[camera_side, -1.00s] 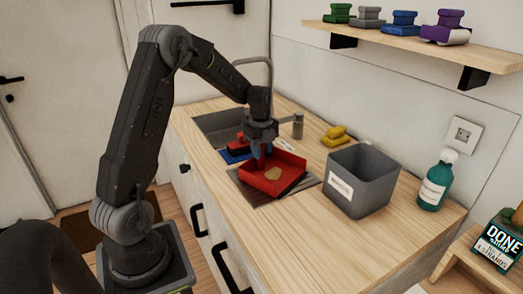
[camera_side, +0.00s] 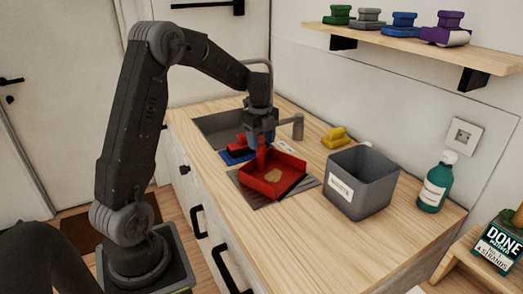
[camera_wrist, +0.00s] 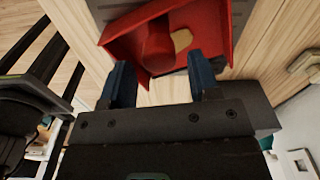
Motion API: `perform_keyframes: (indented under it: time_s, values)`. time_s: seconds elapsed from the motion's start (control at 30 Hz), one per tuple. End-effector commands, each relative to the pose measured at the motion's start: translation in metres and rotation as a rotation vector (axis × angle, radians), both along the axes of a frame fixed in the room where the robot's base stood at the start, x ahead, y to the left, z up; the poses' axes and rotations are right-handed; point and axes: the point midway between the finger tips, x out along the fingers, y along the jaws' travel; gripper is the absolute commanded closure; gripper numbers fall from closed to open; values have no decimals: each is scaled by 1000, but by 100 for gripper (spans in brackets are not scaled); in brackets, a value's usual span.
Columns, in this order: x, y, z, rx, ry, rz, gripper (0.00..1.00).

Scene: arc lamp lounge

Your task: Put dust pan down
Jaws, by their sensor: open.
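The red dust pan (camera_side: 280,184) rests on a dark grey mat (camera_side: 252,197) on the wooden counter, with a tan patch of debris (camera_side: 272,175) in it. My gripper (camera_side: 262,142) is open just above the pan's handle end. In the wrist view, the blue fingertips of my gripper (camera_wrist: 163,82) are spread apart. The red dust pan (camera_wrist: 210,25) shows beyond them, with its handle (camera_wrist: 158,48) in line with the gap. The handle appears clear of the fingers.
A grey waste bin (camera_side: 362,183) stands right of the pan, with a teal bottle (camera_side: 436,184) beyond it. A sink (camera_side: 218,128), a blue-and-red item (camera_side: 235,152) and a yellow item (camera_side: 335,137) lie behind. The front counter is clear.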

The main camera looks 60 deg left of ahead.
Motion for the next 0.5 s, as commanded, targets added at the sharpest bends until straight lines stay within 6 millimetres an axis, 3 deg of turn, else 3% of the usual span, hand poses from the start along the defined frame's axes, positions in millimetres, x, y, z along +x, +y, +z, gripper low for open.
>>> perform_keyframes:
  time_s: [0.2, 0.5]
  values:
    - [0, 2, 46, 2, -3, 1, 44]
    - [-1, 0, 78, 2, -3, 10, 44]
